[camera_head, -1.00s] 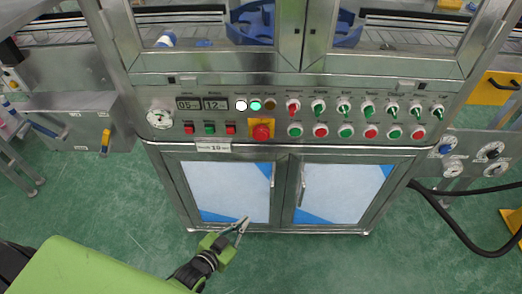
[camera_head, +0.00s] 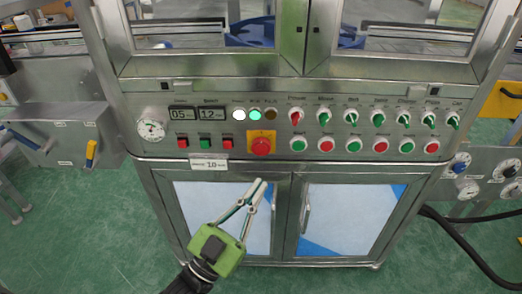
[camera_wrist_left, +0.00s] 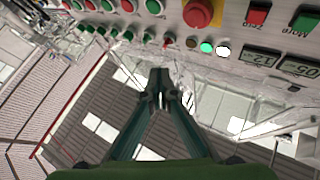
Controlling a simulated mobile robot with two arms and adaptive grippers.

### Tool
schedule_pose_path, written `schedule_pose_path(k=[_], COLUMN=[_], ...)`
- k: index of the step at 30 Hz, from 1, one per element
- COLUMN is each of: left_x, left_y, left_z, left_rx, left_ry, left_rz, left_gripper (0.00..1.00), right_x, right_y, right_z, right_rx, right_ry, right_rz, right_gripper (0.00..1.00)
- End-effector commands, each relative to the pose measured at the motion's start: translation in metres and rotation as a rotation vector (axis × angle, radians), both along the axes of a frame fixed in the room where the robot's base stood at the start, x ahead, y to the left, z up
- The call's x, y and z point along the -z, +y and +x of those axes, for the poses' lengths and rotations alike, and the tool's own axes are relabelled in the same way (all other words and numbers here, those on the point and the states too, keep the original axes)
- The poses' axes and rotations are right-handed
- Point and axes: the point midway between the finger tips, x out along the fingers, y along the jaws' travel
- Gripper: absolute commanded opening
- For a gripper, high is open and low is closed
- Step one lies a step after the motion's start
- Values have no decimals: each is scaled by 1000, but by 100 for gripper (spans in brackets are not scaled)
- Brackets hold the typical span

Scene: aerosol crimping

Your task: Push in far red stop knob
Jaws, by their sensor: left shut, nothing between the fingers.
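A round red stop knob (camera_head: 261,145) sits on a yellow square plate in the control panel, in the head view. It also shows as a large red knob (camera_wrist_left: 198,12) at the top of the left wrist view. My left gripper (camera_head: 257,184) is shut and empty. In the head view its fingertips appear below the knob, over the left cabinet door, and apart from it. In the wrist view the fingertips (camera_wrist_left: 160,82) also appear below the knob. I cannot tell the exact gap to the panel. My right gripper is not in view.
Smaller red buttons (camera_head: 229,142) and green buttons flank the knob. A row of turn switches (camera_head: 350,117) and lit lamps (camera_head: 255,114) lies above. A cabinet door handle (camera_head: 305,215) juts out below the panel. Hoses (camera_head: 470,245) hang at the right.

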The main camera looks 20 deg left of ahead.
Motion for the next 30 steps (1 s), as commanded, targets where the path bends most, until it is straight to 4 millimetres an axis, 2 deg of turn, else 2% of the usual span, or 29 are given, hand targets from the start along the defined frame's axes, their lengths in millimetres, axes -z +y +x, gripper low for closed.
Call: schedule_pose_path(k=[5, 11, 21, 30], left_x=[1, 2, 1, 1], left_y=[3, 10, 21, 25], left_z=[10, 34, 74, 85], left_rx=[-1, -2, -1, -1], left_ry=[-3, -3, -1, 2], left_rz=[1, 3, 2, 1], left_gripper=[0, 0, 0, 0], right_x=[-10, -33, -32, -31], right_y=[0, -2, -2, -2], right_z=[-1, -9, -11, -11], right_rx=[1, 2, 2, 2], right_ry=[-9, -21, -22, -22], right_rz=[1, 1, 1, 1], right_gripper=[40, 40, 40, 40])
